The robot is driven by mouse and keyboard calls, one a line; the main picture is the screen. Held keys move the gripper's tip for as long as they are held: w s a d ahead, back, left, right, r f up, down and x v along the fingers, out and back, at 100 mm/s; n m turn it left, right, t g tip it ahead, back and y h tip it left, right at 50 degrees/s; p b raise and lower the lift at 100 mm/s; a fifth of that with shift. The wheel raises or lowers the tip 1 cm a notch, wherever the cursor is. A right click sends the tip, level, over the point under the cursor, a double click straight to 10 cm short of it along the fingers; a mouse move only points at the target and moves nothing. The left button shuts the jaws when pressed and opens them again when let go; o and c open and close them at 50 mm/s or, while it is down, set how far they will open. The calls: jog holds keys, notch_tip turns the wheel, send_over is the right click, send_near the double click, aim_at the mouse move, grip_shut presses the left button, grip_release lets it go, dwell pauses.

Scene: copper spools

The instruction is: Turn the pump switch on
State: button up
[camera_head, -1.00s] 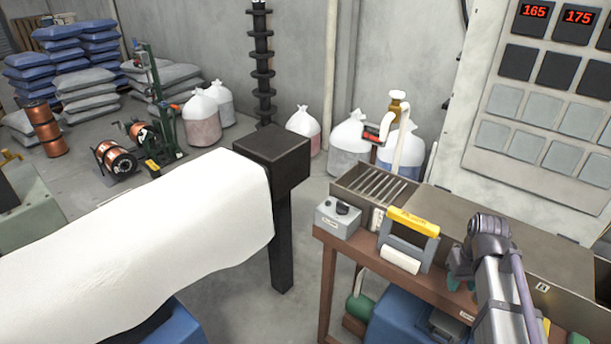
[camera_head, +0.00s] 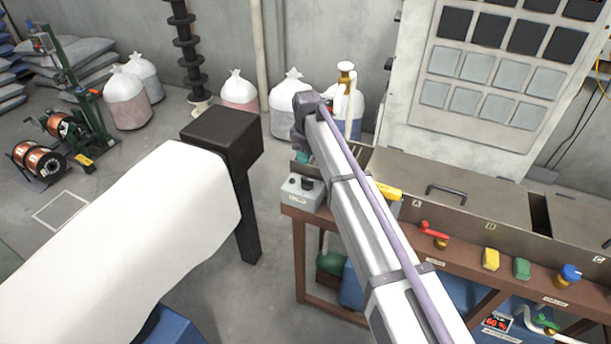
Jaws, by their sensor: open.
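A small grey box (camera_head: 300,197) with a black rotary knob (camera_head: 307,183) on top stands at the left end of the brown workbench. Its front label is too small to read, so I cannot tell for sure that it is the pump switch, nor which way its knob is set. My gripper (camera_head: 303,157) is open, mostly hidden by my own wrist, with teal fingertips showing. In the picture it appears just above and behind the box. I see no contact with the knob.
My arm covers much of the yellow-handled tool (camera_head: 388,193). A white-covered form (camera_head: 130,240) with a black post fills the left.

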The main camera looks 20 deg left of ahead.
aim_at(307, 179)
notch_tip(307, 179, down, 11)
jog(key=b, duration=1.1)
jog(key=shift+d, duration=0.1)
jog(key=shift+r, duration=0.15)
grip_shut()
